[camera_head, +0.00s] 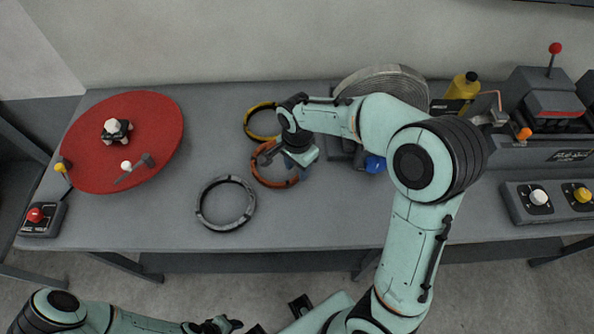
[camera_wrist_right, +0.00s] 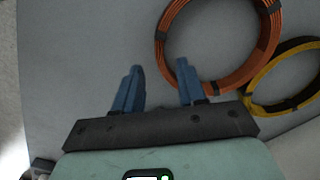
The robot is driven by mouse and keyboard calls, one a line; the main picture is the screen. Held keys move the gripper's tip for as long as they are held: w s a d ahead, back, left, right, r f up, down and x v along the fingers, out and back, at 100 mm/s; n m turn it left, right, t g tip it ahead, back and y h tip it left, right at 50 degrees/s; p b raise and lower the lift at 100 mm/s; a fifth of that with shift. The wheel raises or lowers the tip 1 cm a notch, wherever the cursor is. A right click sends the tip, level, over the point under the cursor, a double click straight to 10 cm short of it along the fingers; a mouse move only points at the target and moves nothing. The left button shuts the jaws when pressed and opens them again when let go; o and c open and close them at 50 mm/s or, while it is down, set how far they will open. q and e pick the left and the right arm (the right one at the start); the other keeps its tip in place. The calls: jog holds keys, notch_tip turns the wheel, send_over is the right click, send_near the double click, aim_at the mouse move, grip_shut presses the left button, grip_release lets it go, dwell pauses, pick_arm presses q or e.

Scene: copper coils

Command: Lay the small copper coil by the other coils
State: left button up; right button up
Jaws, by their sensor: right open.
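The copper coil (camera_head: 255,176) is an orange ring with dark bands, lying flat on the grey table under my right gripper (camera_head: 296,172). A yellow coil (camera_head: 248,124) lies behind it and a larger grey coil (camera_head: 203,206) lies to its front left. In the right wrist view my right gripper (camera_wrist_right: 160,80) is open and empty. Its right finger overlaps the lower left rim of the copper coil (camera_wrist_right: 240,76), and its left finger is outside the ring; contact cannot be told. The yellow coil (camera_wrist_right: 258,80) shows at the right there. My left gripper (camera_head: 218,325) is low at the bottom edge, its jaws unclear.
A red round disc (camera_head: 90,165) with small parts on it covers the left of the table (camera_head: 190,135). A red button box (camera_head: 40,218) stands at the front left corner. A yellow bottle (camera_head: 463,87) and machines stand at the right. The table's front middle is clear.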

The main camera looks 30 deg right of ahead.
notch_tip(320, 180, up, 9)
jog(key=shift+p, duration=0.4)
jog(key=shift+f, duration=0.2)
